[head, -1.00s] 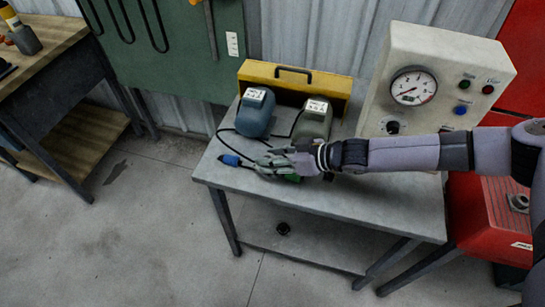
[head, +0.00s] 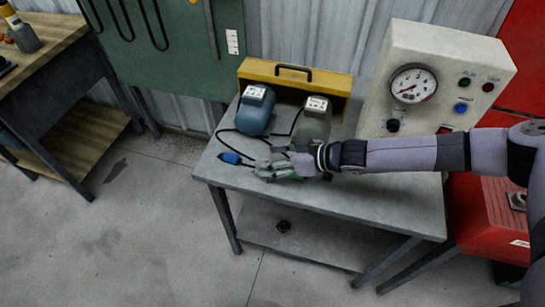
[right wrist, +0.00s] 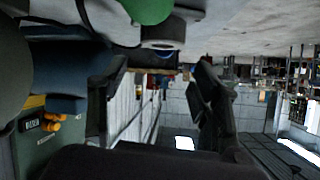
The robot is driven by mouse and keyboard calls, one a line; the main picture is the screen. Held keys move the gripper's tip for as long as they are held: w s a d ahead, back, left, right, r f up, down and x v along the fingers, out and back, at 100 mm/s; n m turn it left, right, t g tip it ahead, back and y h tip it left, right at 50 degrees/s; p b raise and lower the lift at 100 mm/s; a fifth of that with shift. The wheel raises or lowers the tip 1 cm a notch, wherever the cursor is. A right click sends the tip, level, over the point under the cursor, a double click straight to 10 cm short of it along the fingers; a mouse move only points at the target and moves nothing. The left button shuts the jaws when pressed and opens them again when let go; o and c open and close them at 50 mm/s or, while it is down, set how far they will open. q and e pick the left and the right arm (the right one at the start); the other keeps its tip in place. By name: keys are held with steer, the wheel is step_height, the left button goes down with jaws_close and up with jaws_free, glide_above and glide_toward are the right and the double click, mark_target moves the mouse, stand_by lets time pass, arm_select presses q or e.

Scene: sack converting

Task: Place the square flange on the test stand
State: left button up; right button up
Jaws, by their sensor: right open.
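My right gripper (head: 264,169) is open over the left front part of a grey metal table. A green thing (head: 297,179) shows partly under it; the gripper hides most of it, and I cannot tell what it is. In the right wrist view, a dark finger (right wrist: 212,100) shows, with a round green end (right wrist: 146,8) at the top. A beige box with a gauge (head: 441,70) stands at the table's right back; it looks like the test stand. I cannot make out the square flange for sure. My left gripper is not in view.
A blue motor (head: 255,112) and a grey-green motor (head: 312,122) stand at the table's back, before a yellow case (head: 325,80). A blue plug (head: 230,158) on a black cable lies left of the gripper. A red cabinet (head: 483,215) is at right.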

steer(key=shift+r, duration=0.1)
steer(key=shift+r, duration=0.25)
steer(key=p+v, duration=0.1)
steer(key=v, duration=1.1)
steer(key=shift+r, duration=0.2)
steer(key=shift+a, duration=0.15)
